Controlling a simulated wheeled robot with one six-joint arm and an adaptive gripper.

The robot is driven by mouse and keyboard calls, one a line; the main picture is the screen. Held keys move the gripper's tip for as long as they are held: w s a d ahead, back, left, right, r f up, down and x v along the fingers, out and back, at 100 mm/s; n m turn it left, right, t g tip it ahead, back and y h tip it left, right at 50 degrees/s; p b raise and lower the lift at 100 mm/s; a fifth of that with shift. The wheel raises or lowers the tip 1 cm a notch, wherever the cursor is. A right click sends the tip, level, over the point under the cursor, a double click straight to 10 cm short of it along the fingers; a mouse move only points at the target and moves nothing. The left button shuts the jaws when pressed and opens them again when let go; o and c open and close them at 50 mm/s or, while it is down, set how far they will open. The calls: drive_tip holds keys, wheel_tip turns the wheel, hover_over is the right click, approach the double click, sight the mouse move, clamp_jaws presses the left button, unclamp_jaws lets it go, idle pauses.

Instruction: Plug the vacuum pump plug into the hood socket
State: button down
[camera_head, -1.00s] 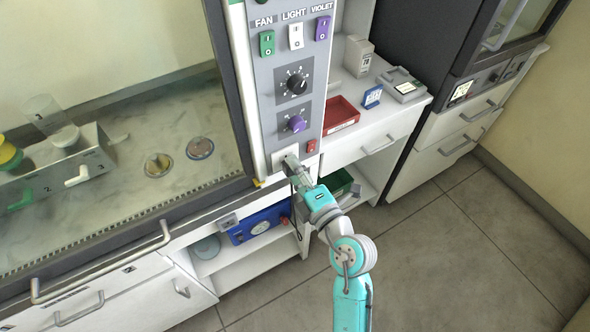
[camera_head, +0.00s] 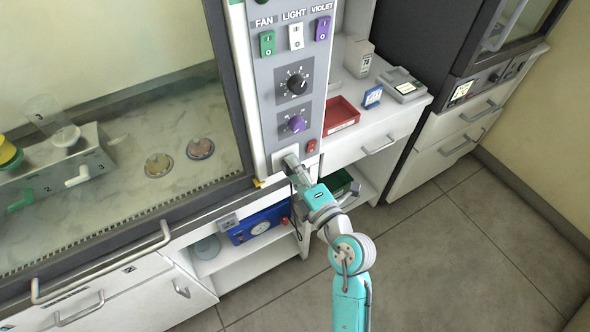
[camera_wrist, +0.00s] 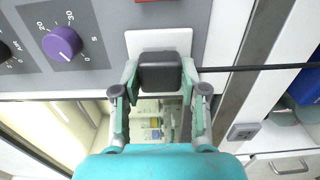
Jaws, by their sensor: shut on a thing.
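My gripper (camera_head: 292,163) is at the foot of the hood's control panel, in front of the white hood socket plate (camera_head: 279,156). In the wrist view, my gripper (camera_wrist: 160,88) is shut on a dark plug (camera_wrist: 160,70), one finger on each side. The plug overlaps the white socket plate (camera_wrist: 152,38), and its face toward the socket is hidden, so I cannot tell how far in it sits. A black cable (camera_wrist: 250,68) runs from the plug to the right. The blue vacuum pump (camera_head: 258,224) with a round gauge stands on the shelf below.
A red tray (camera_head: 341,115) lies on the white counter at right. A drawer handle (camera_head: 379,147) sticks out there. The floor at right is clear.

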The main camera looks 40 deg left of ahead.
drive_tip(key=shift+w+a, duration=0.1)
drive_tip(key=shift+a, duration=0.15)
drive_tip(key=c, duration=0.5)
unclamp_jaws()
drive_tip(key=shift+c, duration=0.2)
drive_tip(key=v, duration=1.2)
